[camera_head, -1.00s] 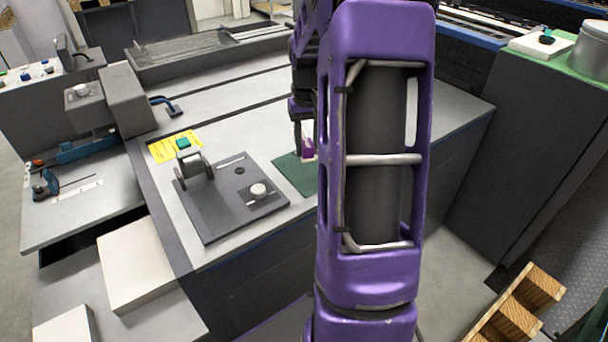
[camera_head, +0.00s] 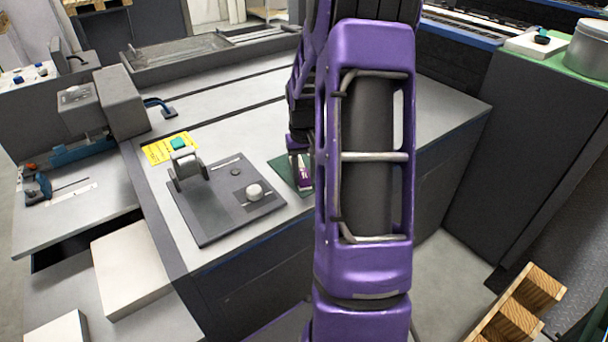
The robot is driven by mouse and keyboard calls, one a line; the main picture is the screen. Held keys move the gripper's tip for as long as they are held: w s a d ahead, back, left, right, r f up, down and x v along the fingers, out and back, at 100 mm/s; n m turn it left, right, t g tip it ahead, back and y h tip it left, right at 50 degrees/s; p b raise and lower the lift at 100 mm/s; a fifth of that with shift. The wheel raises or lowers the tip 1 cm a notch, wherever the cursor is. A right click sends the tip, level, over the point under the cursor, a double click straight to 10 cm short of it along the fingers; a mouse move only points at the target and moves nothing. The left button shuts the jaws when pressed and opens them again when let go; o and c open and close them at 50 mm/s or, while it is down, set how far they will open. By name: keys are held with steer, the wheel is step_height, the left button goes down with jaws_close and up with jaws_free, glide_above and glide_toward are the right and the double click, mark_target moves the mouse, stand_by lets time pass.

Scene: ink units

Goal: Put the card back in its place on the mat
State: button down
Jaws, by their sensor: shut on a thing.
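The dark green mat (camera_head: 281,167) lies on the grey worktop, right of the dark panel, and my arm hides its right part. My gripper (camera_head: 299,160) points down over the mat and is shut. A small purple and white piece, which looks like the card (camera_head: 305,181), shows upright at its fingertips. Most of the grip is small and partly covered by my arm. I cannot tell whether the card's lower edge touches the mat.
A dark panel (camera_head: 215,222) with a grey bracket and a white knob stands left of the mat. A yellow label (camera_head: 158,150) with a teal block lies behind it. The worktop (camera_head: 235,130) behind the mat is clear.

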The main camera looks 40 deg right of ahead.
steer(key=c, duration=0.5)
jaws_free()
steer(key=shift+f, duration=0.1)
steer(key=shift+c, duration=0.2)
step_height(320, 180, up, 12)
steer(key=p, duration=0.2)
steer(key=shift+r, duration=0.2)
